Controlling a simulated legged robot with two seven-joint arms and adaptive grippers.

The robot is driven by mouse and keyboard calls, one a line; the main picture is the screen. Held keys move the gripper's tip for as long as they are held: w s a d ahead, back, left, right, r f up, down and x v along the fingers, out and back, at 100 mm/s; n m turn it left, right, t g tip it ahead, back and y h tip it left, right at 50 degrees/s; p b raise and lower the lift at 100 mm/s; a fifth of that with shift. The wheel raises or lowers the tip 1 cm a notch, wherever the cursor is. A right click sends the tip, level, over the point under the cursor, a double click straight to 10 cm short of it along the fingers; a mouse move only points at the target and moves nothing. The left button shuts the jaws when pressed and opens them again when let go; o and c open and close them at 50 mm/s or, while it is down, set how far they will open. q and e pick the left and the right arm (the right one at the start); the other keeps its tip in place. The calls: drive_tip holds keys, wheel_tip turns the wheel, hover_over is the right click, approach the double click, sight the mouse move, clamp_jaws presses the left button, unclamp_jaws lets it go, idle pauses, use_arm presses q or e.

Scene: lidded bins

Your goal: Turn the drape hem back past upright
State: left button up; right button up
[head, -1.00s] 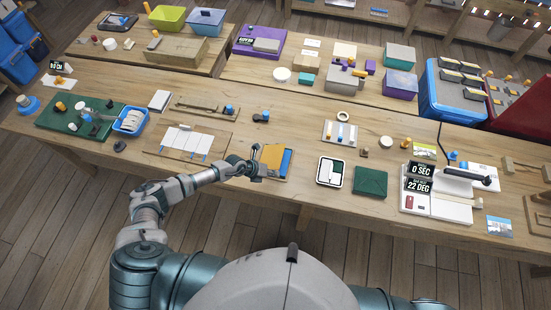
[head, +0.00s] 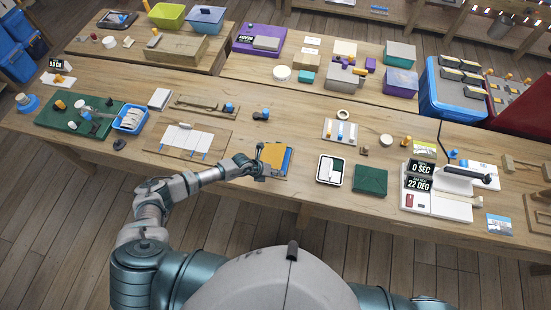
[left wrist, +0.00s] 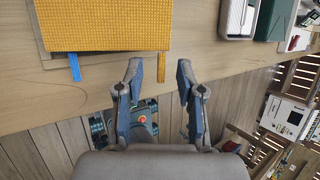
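The drape (head: 273,155) is an orange-yellow cloth lying on a board, with a blue strip (head: 287,161) along its right side in the head view. My left gripper (head: 261,162) is at the drape's left side in the head view. Contact with the hem cannot be told. My right gripper is out of view.
A white-framed tablet-like tray (head: 330,170) and a dark green box (head: 370,181) stand right of the drape. A board with white panels (head: 188,140) lies to its left.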

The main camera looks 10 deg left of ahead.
use_arm(q)
drive_tip(key=shift+v, duration=1.75)
wheel_tip(320, 180, up, 2)
drive_tip(key=y, duration=0.6)
drive_tip(key=shift+d+m, duration=0.1)
drive_tip(key=shift+m, duration=0.3)
clamp_jaws()
